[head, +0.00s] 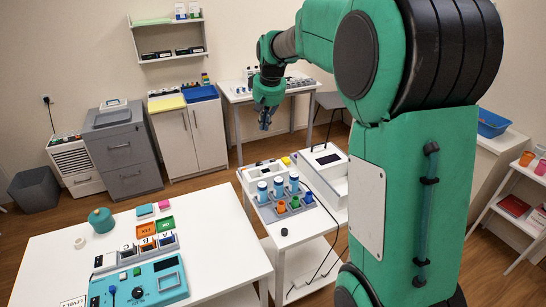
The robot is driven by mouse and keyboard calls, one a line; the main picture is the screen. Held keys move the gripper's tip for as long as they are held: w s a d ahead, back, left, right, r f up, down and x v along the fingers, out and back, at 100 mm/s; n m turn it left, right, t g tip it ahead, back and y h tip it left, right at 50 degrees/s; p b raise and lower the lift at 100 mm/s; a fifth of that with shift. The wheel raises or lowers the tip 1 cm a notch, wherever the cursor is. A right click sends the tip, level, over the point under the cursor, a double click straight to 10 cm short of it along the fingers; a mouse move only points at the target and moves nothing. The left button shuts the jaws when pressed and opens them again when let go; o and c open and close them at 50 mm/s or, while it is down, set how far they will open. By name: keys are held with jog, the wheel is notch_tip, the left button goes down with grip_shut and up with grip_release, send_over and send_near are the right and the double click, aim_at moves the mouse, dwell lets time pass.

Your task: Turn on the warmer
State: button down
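No thing in view is clearly marked as the warmer. A teal box (150,290) with knobs, a green button and a dark panel sits on the white table at the front left. Two white devices, one at left (262,173) and one with a dark panel at right (318,164), stand on a white cart at the centre. I cannot tell which of these is the warmer. My gripper (265,124) hangs in the air above and behind the cart, pointing down, away from all of them. Its fingers are too small to show whether they are open or shut.
A grey rack (271,214) with blue-capped bottles and coloured cups stands at the cart's front. A teal round pot (101,220) and coloured trays sit behind the teal box. The white table (222,253) is bare at its right side. A black cable hangs over the cart.

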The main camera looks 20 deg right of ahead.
jog(key=w+d+f+p, duration=0.1)
jog(key=w+d+f, duration=0.5)
jog(key=w+f, duration=0.2)
jog(key=w+d+f+g+p, duration=0.1)
jog(key=w+d+f+p, duration=0.1)
jog(key=w+d+f, duration=0.4)
jog(key=w+f, duration=0.3)
jog(key=w, duration=0.1)
jog(key=shift+d+f, duration=0.25)
jog(key=shift+d, duration=0.05)
jog(key=shift+f, duration=0.1)
jog(key=b, duration=0.3)
send_over(273, 161)
jog(key=s, duration=0.1)
jog(key=f, duration=1.2)
jog(key=shift+s+a, duration=0.2)
jog(key=shift+f, duration=0.75)
jog(key=shift+s+f, duration=0.15)
